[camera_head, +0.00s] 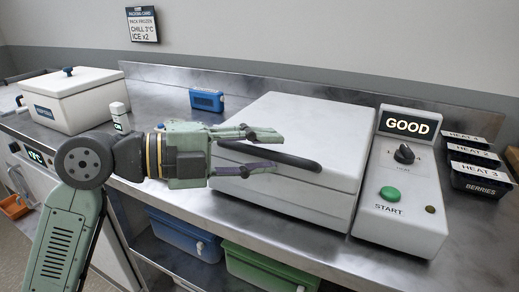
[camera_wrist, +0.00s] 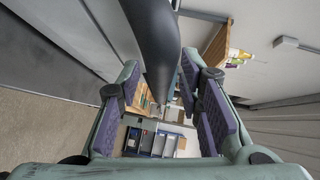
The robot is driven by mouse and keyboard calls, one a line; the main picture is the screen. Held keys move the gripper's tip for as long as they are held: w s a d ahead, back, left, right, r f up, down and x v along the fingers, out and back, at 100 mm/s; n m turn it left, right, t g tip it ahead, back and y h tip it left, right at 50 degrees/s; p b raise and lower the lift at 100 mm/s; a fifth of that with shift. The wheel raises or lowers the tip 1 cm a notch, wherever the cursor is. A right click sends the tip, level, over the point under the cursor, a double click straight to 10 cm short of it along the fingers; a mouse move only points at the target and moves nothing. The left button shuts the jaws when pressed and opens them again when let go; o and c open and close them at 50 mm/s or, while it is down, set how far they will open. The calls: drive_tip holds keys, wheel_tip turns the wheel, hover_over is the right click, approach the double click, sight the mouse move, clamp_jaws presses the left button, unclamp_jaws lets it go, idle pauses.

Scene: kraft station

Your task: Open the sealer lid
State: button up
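The sealer (camera_head: 310,150) is a white box on the steel counter, and its lid (camera_head: 325,125) looks shut. A black bar handle (camera_head: 300,162) runs along the lid's front edge. My gripper (camera_head: 278,152) is in front of the sealer with its fingers spread, one above and one below the handle's line. In the wrist view the handle (camera_wrist: 158,45) runs between the two purple-padded fingers (camera_wrist: 160,85), with gaps seen on both sides. Contact with the handle cannot be made out. Part of the handle is hidden behind the upper finger in the head view.
A control panel (camera_head: 405,190) reading GOOD, with a knob and green START button (camera_head: 390,193), stands right of the sealer. Black labelled trays (camera_head: 475,180) are at far right. A white lidded box (camera_head: 75,100), a white bottle (camera_head: 119,116) and a blue case (camera_head: 206,99) stand left.

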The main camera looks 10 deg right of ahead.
clamp_jaws()
idle(0.7)
